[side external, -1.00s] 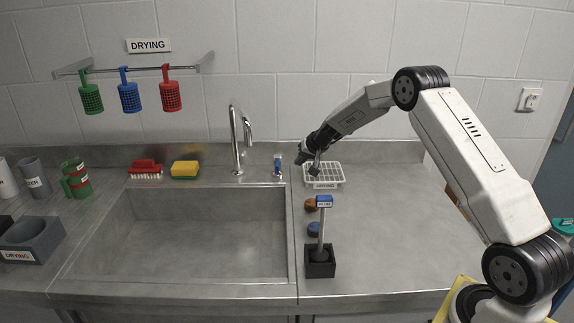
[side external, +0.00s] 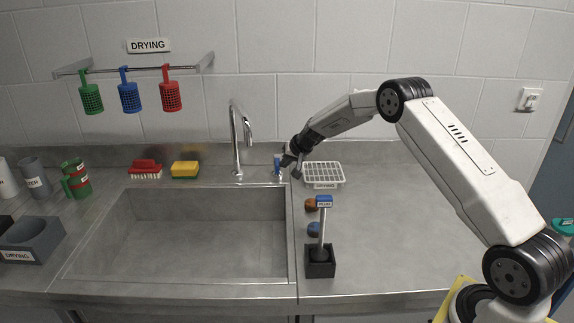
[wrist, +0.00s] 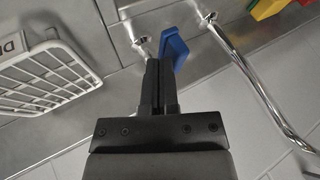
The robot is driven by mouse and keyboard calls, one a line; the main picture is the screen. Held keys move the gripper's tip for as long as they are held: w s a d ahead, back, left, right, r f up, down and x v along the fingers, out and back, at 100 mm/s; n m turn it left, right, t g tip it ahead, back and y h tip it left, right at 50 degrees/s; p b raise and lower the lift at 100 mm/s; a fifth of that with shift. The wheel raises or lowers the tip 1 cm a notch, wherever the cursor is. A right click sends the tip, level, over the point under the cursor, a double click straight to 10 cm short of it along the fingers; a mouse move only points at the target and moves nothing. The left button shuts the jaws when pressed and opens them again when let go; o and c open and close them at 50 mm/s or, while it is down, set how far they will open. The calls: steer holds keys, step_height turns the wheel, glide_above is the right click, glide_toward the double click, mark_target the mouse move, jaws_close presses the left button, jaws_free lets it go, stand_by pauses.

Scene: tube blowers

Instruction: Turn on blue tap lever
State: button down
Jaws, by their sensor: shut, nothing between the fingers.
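The blue tap lever (side external: 277,161) stands on a small metal base behind the sink's right rear corner, right of the chrome faucet (side external: 236,140). In the wrist view the blue lever (wrist: 173,50) lies just beyond and right of my fingertips, and its metal stem (wrist: 143,42) shows beside it. My gripper (side external: 287,165) is shut and empty, at the right side of the lever. In the wrist view my gripper (wrist: 160,68) has its fingers together and overlaps the lever's lower edge. I cannot tell whether they touch.
A white drying rack (side external: 324,174) stands just right of my gripper. A black holder (side external: 320,262) with a blue-topped brush is nearer the front. A yellow-green sponge (side external: 185,168) and red brush (side external: 146,168) lie left of the faucet. The sink (side external: 215,240) is empty.

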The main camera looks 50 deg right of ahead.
steer(key=shift+w+a, duration=0.75)
steer(key=shift+a, duration=0.3)
steer(key=shift+s+d, duration=0.1)
steer(key=shift+s, duration=0.1)
steer(key=s+f+v, duration=0.1)
steer(key=s+v, duration=0.1)
steer(key=v, duration=0.9)
steer(key=shift+s, duration=0.25)
steer(key=shift+r, duration=0.1)
